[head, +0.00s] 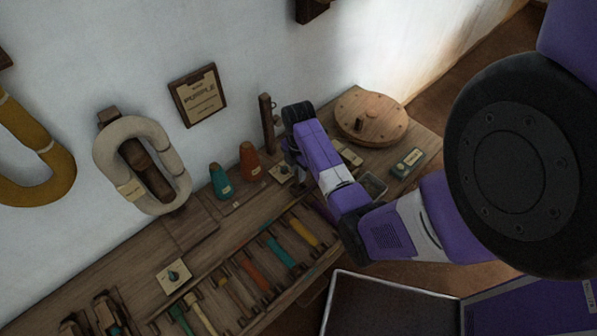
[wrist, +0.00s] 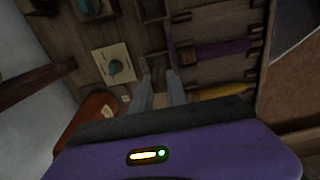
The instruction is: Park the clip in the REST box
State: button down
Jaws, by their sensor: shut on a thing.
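My gripper shows in the wrist view (wrist: 163,78), its two grey fingers close together and shut on a small dark thing at their tips. I take this to be the clip, but it is mostly hidden and hard to make out. In the head view my gripper's fingertips are hidden behind the purple arm, above the bench near the wall. A small open box (head: 373,186) stands on the bench just right of my arm. I cannot read a REST label on it, so I cannot tell whether it is the REST box.
Teal (head: 221,181) and orange (head: 250,161) cones stand near the wall, by an upright wooden post (head: 268,123). A round wooden lid (head: 371,116) and a rack of coloured shuttles (head: 279,254) flank my arm.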

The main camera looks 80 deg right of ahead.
jog(key=shift+f+b, duration=1.2)
jog(key=shift+f, duration=1.15)
jog(key=c, duration=1.2)
grip_release()
jog(key=shift+c, duration=0.2)
jog(key=shift+o, duration=0.5)
jog(key=shift+o, duration=1.2)
jog(key=shift+r, duration=0.1)
